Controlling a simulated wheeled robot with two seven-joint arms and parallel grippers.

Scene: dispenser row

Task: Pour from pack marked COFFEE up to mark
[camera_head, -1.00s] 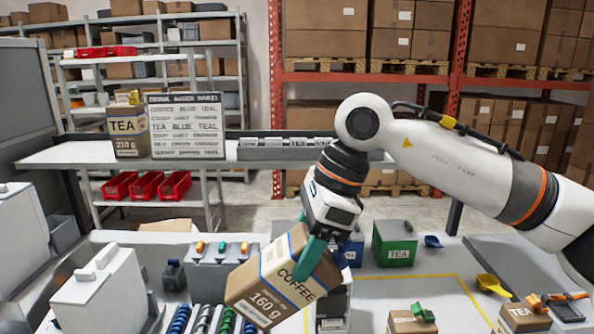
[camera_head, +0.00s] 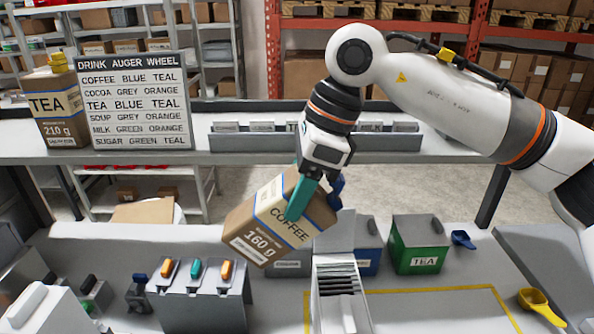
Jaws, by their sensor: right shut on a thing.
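The COFFEE pack (camera_head: 262,232), brown with a white and blue label reading 160 g, is held in the air, tilted well over. My right gripper (camera_head: 300,199), with teal fingers, is shut on it. A blue part (camera_head: 336,192) shows just right of the fingers; I cannot tell whether it belongs to the pack. Below and right stands a blue bin (camera_head: 368,262), its front partly hidden by a pale slotted unit (camera_head: 341,300). No flow from the pack and no fill mark can be made out. My left gripper is not in view.
A green TEA bin (camera_head: 419,245), a blue scoop (camera_head: 463,240) and a yellow scoop (camera_head: 538,303) are at right. A unit with coloured levers (camera_head: 197,295) stands at lower left. A TEA pack (camera_head: 55,112) and a word board (camera_head: 134,102) stand on the back shelf.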

